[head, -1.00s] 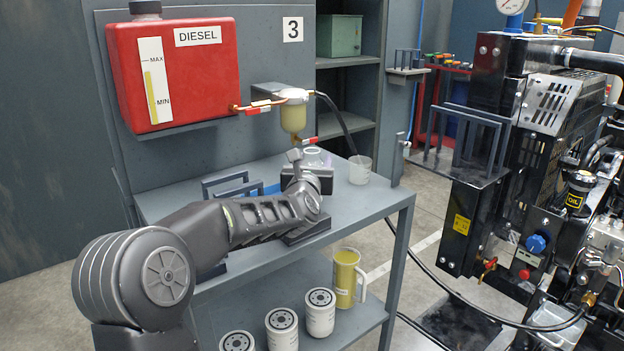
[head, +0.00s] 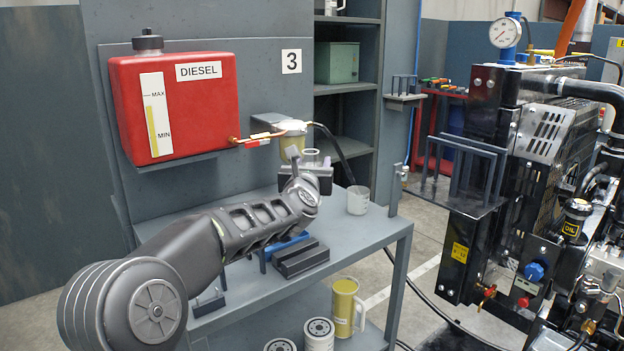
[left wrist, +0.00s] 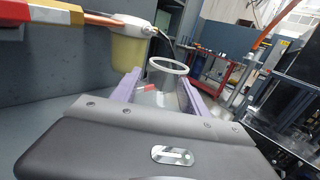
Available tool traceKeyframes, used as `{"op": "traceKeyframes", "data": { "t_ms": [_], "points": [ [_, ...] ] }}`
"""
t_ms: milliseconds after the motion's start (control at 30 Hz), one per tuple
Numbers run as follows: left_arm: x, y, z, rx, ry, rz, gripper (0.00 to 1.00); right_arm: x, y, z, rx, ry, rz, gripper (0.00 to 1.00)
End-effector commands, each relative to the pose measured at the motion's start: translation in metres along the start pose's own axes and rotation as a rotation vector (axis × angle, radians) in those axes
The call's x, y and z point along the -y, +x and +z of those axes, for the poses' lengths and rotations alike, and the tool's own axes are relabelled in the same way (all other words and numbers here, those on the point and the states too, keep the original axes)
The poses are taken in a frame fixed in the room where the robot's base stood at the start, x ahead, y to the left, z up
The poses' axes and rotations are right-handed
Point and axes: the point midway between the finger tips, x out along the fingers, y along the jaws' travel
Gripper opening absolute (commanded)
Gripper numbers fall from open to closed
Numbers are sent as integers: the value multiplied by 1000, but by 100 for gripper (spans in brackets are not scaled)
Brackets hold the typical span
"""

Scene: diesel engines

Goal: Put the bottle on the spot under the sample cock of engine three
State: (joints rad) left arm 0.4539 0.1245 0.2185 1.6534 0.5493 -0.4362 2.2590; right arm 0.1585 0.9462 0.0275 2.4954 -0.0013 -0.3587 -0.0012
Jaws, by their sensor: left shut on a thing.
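My left gripper (head: 312,174) is shut on a clear, open-topped bottle (head: 311,156), held above the grey bench (head: 365,237). In the left wrist view the bottle's pale rim (left wrist: 168,66) stands between the two purple fingers (left wrist: 158,90). The yellowish filter bowl (head: 293,147) of the station marked 3 (head: 291,62) hangs just behind and left of the gripper. It also shows in the left wrist view (left wrist: 128,60), left of the bottle. The sample cock under the bowl is hidden behind my gripper in the head view. The spot below cannot be made out. My right gripper is not in view.
A red diesel tank (head: 200,110) hangs above the bench. A clear beaker (head: 357,200) stands at the bench's right end. A dark block (head: 300,258) lies below my arm. A yellow jug (head: 345,305) and white filters (head: 318,335) stand on the lower shelf. Engine machinery (head: 540,140) stands right.

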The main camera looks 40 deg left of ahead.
Motion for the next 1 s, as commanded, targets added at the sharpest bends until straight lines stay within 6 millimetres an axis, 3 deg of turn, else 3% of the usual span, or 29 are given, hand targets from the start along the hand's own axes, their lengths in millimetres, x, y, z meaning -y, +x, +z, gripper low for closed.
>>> {"op": "traceKeyframes", "data": {
  "t_ms": [33, 200, 1000],
  "points": [
    [0, 0, 13, 2, -1, 0, 4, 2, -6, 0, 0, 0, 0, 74],
    [0, 0, 26, 1, 0, 1, 4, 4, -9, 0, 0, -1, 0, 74],
    [0, 0, 26, 0, 0, 1, 4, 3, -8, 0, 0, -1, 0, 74]
  ]
}}
